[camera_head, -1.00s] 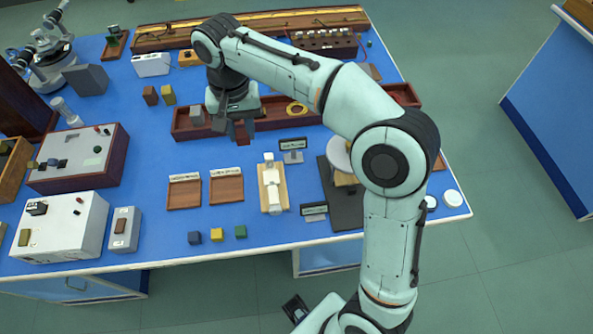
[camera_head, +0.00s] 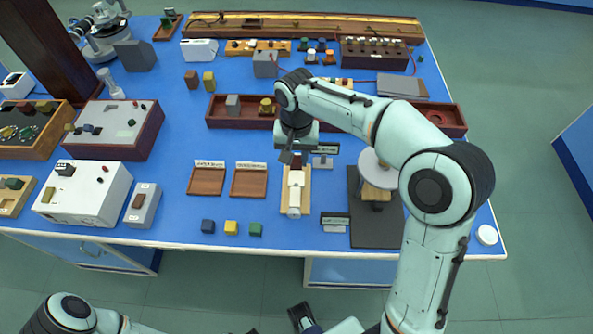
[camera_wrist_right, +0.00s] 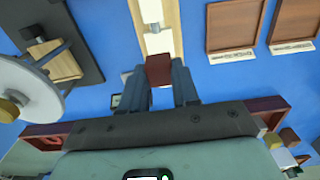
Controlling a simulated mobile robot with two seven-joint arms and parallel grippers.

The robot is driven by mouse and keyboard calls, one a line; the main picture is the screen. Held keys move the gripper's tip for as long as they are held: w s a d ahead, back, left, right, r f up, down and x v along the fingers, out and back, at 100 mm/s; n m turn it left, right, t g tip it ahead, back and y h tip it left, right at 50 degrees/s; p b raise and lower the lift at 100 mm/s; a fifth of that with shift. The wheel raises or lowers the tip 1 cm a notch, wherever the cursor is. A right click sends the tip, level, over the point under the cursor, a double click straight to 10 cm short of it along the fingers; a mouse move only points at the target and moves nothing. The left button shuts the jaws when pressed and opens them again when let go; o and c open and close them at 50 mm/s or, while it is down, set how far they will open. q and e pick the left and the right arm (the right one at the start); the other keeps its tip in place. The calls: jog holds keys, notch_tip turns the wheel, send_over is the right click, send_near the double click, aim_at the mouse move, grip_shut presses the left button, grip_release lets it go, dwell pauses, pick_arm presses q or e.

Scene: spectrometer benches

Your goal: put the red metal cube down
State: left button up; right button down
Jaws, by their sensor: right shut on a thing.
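My right gripper (camera_head: 291,154) is shut on the red metal cube (camera_wrist_right: 159,70), a dark red block between its two fingertips in the right wrist view. In the head view the gripper is over the back end of a narrow wooden board (camera_head: 305,189) that carries a white device (camera_head: 294,194). In the wrist view the cube overlaps the end of this board; whether it touches it I cannot tell. The cube is mostly hidden by the gripper in the head view.
Two shallow brown trays (camera_head: 205,182) (camera_head: 248,184) lie left of the board. Blue (camera_head: 208,226), yellow (camera_head: 231,228) and green (camera_head: 255,229) cubes sit near the front edge. A dark-based stand with a round disc (camera_head: 377,170) is to the right. A long wooden box (camera_head: 219,120) lies behind.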

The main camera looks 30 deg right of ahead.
aim_at(297, 178)
jog(key=shift+f+b, duration=0.35)
jog(key=shift+f, duration=2.5)
jog(key=shift+f, duration=0.1)
jog(key=c, duration=0.8)
grip_release()
jog(key=shift+c, duration=0.2)
notch_tip(297, 178, up, 12)
jog(key=shift+r+p, duration=0.15)
jog(key=shift+p, duration=0.85)
